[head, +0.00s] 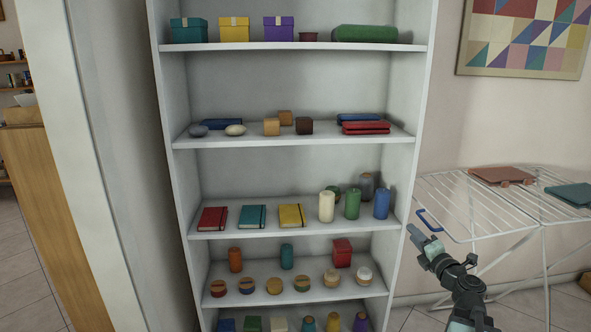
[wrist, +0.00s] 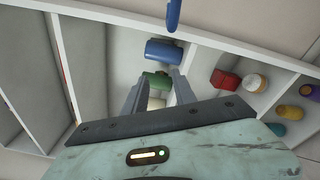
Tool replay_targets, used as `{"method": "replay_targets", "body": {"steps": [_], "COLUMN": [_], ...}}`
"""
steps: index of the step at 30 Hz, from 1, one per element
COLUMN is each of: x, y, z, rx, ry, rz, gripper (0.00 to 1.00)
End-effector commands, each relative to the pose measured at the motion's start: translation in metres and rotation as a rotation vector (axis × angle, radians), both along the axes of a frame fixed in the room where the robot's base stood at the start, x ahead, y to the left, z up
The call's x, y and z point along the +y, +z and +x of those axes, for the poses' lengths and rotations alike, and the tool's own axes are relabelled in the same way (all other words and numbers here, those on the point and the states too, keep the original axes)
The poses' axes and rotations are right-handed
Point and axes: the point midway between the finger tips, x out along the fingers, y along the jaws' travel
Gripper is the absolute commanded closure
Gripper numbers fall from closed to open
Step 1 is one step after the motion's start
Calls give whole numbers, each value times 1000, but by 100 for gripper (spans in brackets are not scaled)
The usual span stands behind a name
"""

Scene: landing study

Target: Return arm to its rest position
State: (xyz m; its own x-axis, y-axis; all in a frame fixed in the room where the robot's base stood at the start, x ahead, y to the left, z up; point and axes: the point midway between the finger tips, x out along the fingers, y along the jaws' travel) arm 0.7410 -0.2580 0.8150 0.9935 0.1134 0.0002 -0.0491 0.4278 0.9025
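My gripper (head: 416,234) is raised at the right of the head view, in front of the shelf's right edge and beside the drying rack. My arm reaches up to it from the lower right. In the wrist view, the two grey fingers of my gripper (wrist: 159,78) stand apart with nothing held between them. Beyond the fingers are a blue cylinder (wrist: 172,51), a green cylinder (wrist: 156,80) and a partly hidden cream one, all on the shelf.
The white shelf unit (head: 292,143) holds boxes, books, candles and jars. The wire drying rack (head: 455,190) stands close at right, with a blue loop (head: 430,220) at its near corner. A wooden cabinet (head: 50,220) is at left. Some floor shows below the rack.

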Motion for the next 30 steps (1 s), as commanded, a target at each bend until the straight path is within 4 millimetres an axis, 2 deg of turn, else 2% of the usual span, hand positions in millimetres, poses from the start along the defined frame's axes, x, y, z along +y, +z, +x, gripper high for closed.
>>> {"method": "replay_targets", "body": {"steps": [1,4,5,6,8,9,11,12,14,16,18,22,23,27,30], "x": [44,130,156,190,239,270,312,334,353,359,350,313,304,272,259], "y": [-1,-17,-25,-36,-57,-73,-101,-122,-151,-180,-202,-227,-230,-237,-238], "z": [14,30,32,31,25,18,0,-15,-37,-62,-85,-119,-125,-149,-162], "rx": [3,52,67,82,92,87,58,20,-58,-176,-318,-614,665,812,929], "ry": [63,200,249,323,445,541,709,839,1028,1254,1487,1899,-1924,-1805,-1726], "rz": [-5,-106,-169,-278,-490,-659,-953,-1175,-1480,-1798,-2063,-2366,2330,1908,1670], "gripper": [68,68,68,68,68,68,68,68,68,68,68,68,68,68,68]}}
